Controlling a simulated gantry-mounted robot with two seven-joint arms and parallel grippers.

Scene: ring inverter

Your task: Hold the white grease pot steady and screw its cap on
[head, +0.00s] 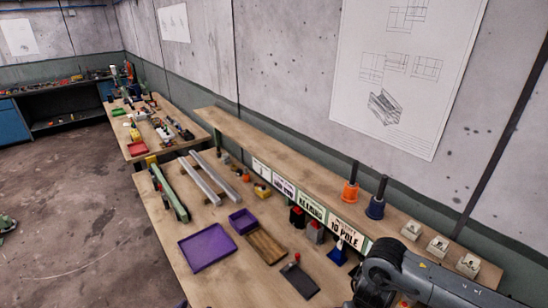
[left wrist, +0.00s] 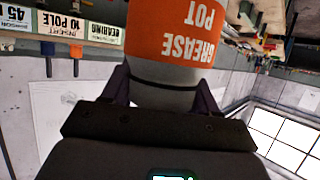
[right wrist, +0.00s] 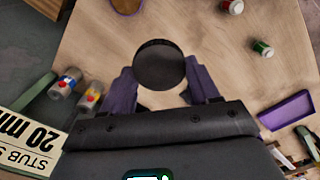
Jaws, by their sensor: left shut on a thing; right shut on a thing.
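The grease pot (left wrist: 170,70) fills the top middle of the left wrist view. It has a pale body and an orange label reading GREASE POT, upside down in that picture. My left gripper (left wrist: 163,88) is shut on its pale part. The dark round cap (right wrist: 160,63) shows in the right wrist view. My right gripper (right wrist: 162,88) is shut on it, one purple finger on each side. The pot does not show in the right wrist view, nor the cap in the left wrist view. Neither pot, cap nor fingertips can be made out in the head view.
A wooden bench holds a purple tray (head: 207,247), a smaller purple bin (head: 242,221), a brown wooden tray (head: 266,246) and a dark plate (head: 300,281). A raised shelf along the wall carries orange (head: 350,192) and blue (head: 375,208) spindles and pale blocks (head: 437,246).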

